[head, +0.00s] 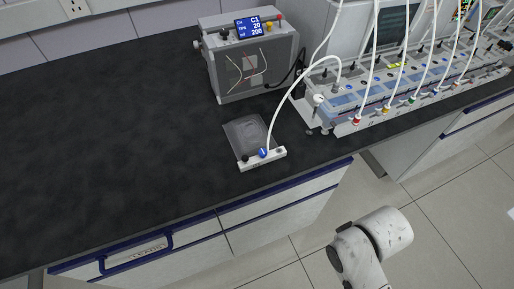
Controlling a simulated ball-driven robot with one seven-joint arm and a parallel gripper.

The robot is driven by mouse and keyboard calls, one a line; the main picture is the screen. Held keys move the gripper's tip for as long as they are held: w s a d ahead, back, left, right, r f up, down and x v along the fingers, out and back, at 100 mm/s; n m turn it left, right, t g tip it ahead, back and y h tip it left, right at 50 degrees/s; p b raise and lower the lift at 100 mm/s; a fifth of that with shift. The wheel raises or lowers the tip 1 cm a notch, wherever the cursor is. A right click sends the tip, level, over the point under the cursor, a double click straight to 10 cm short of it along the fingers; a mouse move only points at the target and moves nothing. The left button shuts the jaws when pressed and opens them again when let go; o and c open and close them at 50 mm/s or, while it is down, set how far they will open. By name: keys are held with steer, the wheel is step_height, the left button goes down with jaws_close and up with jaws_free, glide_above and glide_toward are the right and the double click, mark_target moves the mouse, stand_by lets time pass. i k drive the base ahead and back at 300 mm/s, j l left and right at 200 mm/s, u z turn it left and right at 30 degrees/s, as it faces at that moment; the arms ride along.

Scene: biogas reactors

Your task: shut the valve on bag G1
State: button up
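A clear, flat gas bag (246,132) lies on the dark bench top near its front edge. A white bar (272,156) runs along the bag's front end. A blue valve knob (263,153) sits on this bar, with a dark fitting at each side of it. A white tube rises from beside the blue knob to the machine behind. The bag's label is too small to read, and I cannot tell the valve's position. My white arm shows at the lower right, over the floor and apart from the bench. My gripper is not in view.
A grey pump box (252,68) with a blue display stands behind the bag. A long reactor unit (400,92) with several white tubes is at the right. The bench top (110,130) is clear on the left. Drawers with blue handles (135,252) face the open floor.

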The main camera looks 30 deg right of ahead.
mark_target(262, 152)
steer(key=k+l+u, duration=0.1)
steer(key=l+u, duration=0.25)
steer(key=k+l+u, duration=0.15)
steer(key=l+u, duration=0.2)
steer(key=k+l+u, duration=0.3)
steer(key=i, duration=0.1)
